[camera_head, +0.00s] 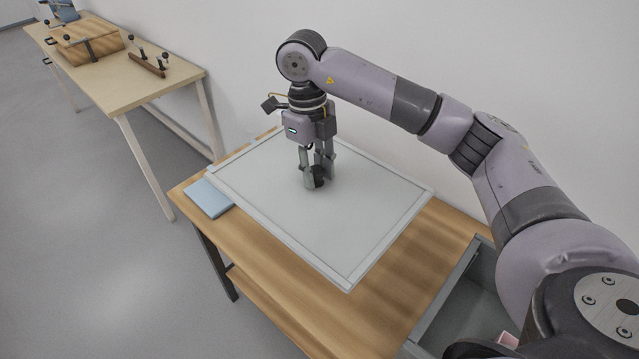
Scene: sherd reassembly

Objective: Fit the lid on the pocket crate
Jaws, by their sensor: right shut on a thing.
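My right gripper (315,180) points down over a wide pale panel with a raised rim (390,245) on the wooden table. It is shut on a small dark thing (319,177), mostly hidden between the fingers. I cannot tell whether this is a knob of the panel or a loose piece. Nor can I tell for sure whether the panel is the lid or a tray. A grey open-topped container (452,290) shows at the lower right, partly hidden by my arm; I cannot tell whether it is the pocket crate. My left gripper is out of view.
A light blue flat block (208,198) lies at the table's left edge, beside the panel. The wooden table (365,315) is bare in front. A second table (125,88) at the back left carries a wooden box (88,42) and a brown bar with clamps (147,64). A wall stands behind.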

